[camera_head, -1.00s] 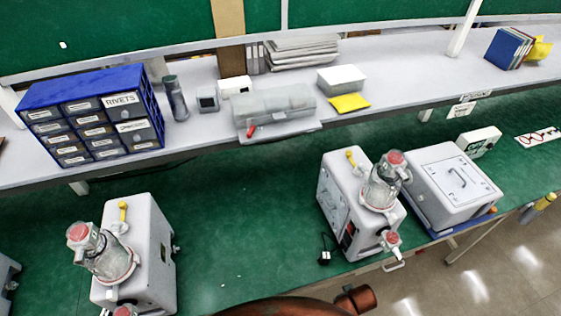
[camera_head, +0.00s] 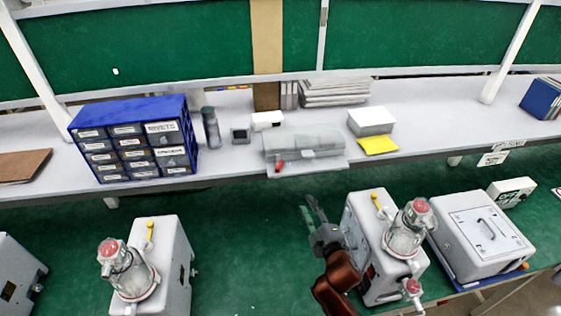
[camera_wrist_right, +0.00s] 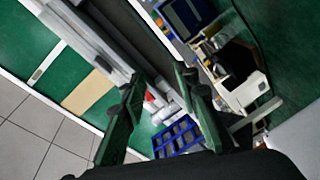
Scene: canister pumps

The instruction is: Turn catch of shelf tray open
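The shelf tray (camera_head: 305,146) is a grey, rounded-top unit on a flat base at the front of the shelf, in the middle of the head view. Its red catch (camera_head: 280,167) is small and sits at the front left of the base. My right gripper (camera_head: 309,208) is below and slightly right of the tray, in front of the shelf edge, apart from the catch. Its two fingers are spread and empty; they also show spread in the right wrist view (camera_wrist_right: 165,110). My left gripper is out of view.
A pump (camera_head: 381,240) stands right beside my right gripper, and another pump (camera_head: 156,265) stands to the left. The shelf (camera_head: 225,172) overhangs the green bench (camera_head: 245,230). A blue drawer cabinet (camera_head: 133,140) is left of the tray; a yellow pad (camera_head: 378,145) is to the right.

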